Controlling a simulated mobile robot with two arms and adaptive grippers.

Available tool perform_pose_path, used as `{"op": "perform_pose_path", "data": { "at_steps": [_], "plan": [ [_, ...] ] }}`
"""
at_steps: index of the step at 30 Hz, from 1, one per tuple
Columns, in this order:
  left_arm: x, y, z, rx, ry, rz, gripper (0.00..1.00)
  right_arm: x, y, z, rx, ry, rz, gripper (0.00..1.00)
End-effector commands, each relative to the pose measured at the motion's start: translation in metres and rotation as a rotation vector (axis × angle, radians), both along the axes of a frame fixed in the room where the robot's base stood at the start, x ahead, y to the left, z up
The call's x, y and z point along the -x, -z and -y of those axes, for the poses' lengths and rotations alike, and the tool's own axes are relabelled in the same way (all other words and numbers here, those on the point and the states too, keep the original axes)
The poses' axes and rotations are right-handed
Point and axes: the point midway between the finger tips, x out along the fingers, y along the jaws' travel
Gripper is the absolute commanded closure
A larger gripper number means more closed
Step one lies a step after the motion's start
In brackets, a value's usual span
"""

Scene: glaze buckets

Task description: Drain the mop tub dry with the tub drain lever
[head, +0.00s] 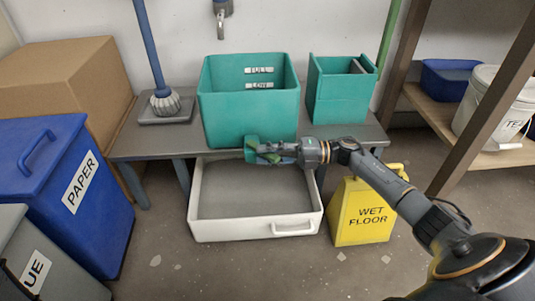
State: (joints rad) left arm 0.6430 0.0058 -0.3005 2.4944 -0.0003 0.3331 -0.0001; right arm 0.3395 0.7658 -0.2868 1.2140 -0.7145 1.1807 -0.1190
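The mop tub (235,122) is a teal, open-topped box on the grey bench, with FULL and LOW labels on its inner back wall. The water level inside cannot be made out. My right gripper (266,153) reaches in from the right to the tub's lower front edge. A small teal fitting (251,147) shows at its tip, with a green part among the fingers, perhaps the drain lever. The fingers overlap it, so I cannot tell whether they grip it. A white tray (203,226) with a grey inside lies on the floor below. My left gripper is out of view.
A teal wringer box (335,97) and a mop (165,102) stand on the bench (150,143). A tap (221,18) is above the tub. A yellow WET FLOOR sign (362,222) stands right of the tray; a blue PAPER bin (45,190) is left.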

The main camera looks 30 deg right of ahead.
Motion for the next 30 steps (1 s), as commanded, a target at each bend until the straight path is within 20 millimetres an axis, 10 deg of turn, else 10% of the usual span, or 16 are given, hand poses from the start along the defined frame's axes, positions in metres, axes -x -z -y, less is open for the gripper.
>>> {"op": "perform_pose_path", "data": {
  "at_steps": [11,30],
  "plan": [
    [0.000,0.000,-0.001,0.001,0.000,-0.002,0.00,0.002,0.000,0.005,0.000,0.002,0.000,0.64],
    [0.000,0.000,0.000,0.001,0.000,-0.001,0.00,0.049,0.000,0.104,0.000,0.003,-0.001,0.64]
  ]
}}
